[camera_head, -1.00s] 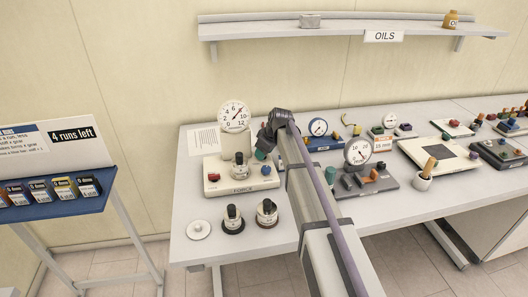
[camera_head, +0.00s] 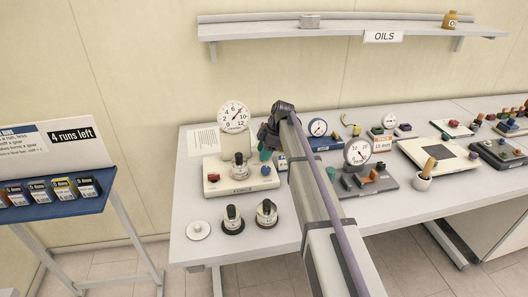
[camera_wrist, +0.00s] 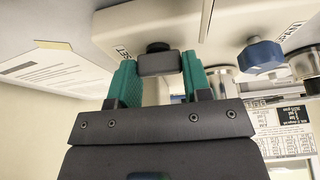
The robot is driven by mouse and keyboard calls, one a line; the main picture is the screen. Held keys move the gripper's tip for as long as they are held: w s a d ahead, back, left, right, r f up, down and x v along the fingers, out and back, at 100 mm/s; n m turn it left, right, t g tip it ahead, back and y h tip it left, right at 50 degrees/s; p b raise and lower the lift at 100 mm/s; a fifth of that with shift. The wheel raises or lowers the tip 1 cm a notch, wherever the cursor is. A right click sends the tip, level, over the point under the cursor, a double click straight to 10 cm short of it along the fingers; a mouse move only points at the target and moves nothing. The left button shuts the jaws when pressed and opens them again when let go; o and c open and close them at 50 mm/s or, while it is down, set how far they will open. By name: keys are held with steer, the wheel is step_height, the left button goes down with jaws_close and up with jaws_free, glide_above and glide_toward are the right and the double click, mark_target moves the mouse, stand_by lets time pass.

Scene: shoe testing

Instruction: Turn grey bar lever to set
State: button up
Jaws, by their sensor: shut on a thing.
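The grey bar lever (camera_wrist: 158,63) is on a pale housing in the wrist view, with a dark round hub behind it. A SET label (camera_wrist: 123,52) is on the housing just left of the lever. My gripper (camera_wrist: 160,66) is shut on the lever, one green finger at each end of it. In the head view my gripper (camera_head: 265,151) is low behind the right part of the cream FORCE base (camera_head: 240,187). The lever is hidden in the head view. I cannot tell whether the lever points exactly at SET.
On the FORCE base are a round gauge (camera_head: 235,117) and a red knob (camera_head: 213,178). Two black-topped weights (camera_head: 266,213) stand in front. Other instruments crowd the table to the right.

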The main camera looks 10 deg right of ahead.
steer(key=shift+n, duration=0.3)
steer(key=o, duration=0.6)
steer(key=shift+o, duration=0.2)
steer(key=shift+r, duration=0.1)
steer(key=p+v, duration=1)
steer(key=shift+r, duration=0.3)
steer(key=shift+d, duration=0.1)
